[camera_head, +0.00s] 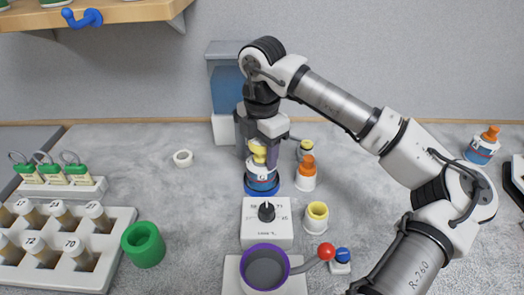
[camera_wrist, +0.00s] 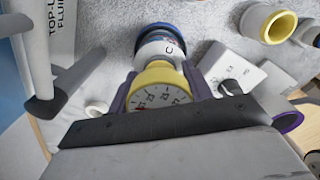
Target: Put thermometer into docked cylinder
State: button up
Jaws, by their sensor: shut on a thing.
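The thermometer (camera_wrist: 160,97) has a yellow body and a round white dial with black numbers. In the head view its yellow part (camera_head: 259,151) shows just above a white, blue-labelled cylinder (camera_head: 262,179), which stands upright on a blue ring base behind a knob box. My gripper (camera_head: 263,150) points down and is shut on the thermometer, with a finger on each side of it. The wrist view shows the cylinder (camera_wrist: 159,46) beyond the thermometer. The thermometer's lower end is hidden, so I cannot tell whether it is inside the cylinder.
An orange-capped bottle (camera_head: 306,175) stands close to the right of the cylinder. The knob box (camera_head: 267,222), a yellow-rimmed cup (camera_head: 316,216) and a purple-rimmed pot (camera_head: 265,252) are in front. A blue tank dispenser (camera_head: 226,91) stands behind. The table is clear to the left around a small white ring (camera_head: 183,158).

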jog(key=o, duration=0.7)
jog(key=shift+s+f, duration=0.15)
jog(key=shift+f, duration=0.4)
jog(key=shift+o, duration=1.8)
jog(key=shift+w+f, duration=0.1)
jog(key=shift+w, duration=0.1)
jog(key=shift+r+p, duration=0.85)
notch_tip(320, 180, up, 12)
jog(key=shift+b, duration=1.25)
